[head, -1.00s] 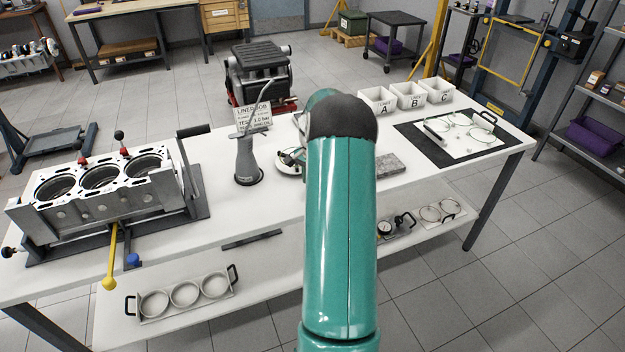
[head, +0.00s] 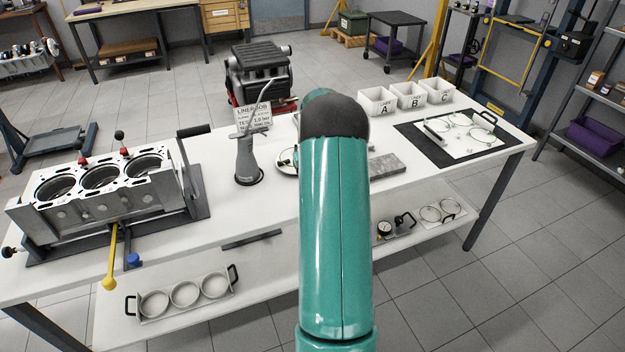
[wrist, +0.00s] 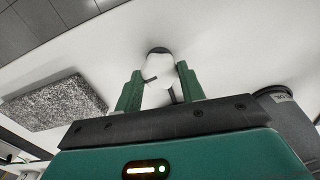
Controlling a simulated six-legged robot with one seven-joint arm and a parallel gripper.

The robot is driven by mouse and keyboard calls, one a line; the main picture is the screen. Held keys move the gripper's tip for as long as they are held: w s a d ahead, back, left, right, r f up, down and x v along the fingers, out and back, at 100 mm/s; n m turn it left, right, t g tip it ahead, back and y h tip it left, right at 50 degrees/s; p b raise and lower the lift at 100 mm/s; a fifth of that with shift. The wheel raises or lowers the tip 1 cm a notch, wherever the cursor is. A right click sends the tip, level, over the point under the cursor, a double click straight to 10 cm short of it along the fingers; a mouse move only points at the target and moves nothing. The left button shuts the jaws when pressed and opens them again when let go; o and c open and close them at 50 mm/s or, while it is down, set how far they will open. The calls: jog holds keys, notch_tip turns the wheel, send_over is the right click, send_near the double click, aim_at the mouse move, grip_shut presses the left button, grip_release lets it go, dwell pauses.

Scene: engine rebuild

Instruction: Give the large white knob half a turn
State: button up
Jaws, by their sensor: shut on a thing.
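The large white knob (wrist: 160,66) is in the upper middle of the wrist view, rounded, with a dark cap at its far edge and dark marks on its near side. My gripper (wrist: 160,82) has its two green fingers on either side of the knob, shut on it. In the head view my own teal arm hides the gripper and the knob. Part of a round device (head: 287,160) shows just left of the arm on the white bench.
A grey slab (head: 386,165) lies right of my arm and shows left in the wrist view (wrist: 55,102). A grey oil can (head: 245,160) and a sign (head: 252,116) stand to the left. An engine block (head: 100,190) is farther left; white bins (head: 408,96) stand at the back right.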

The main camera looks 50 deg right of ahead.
jog(key=n, duration=0.3)
jog(key=shift+n, duration=0.4)
jog(key=n, duration=0.4)
jog(key=shift+n, duration=0.3)
jog(key=n, duration=0.3)
jog(key=shift+n, duration=2.2)
jog(key=o, duration=1)
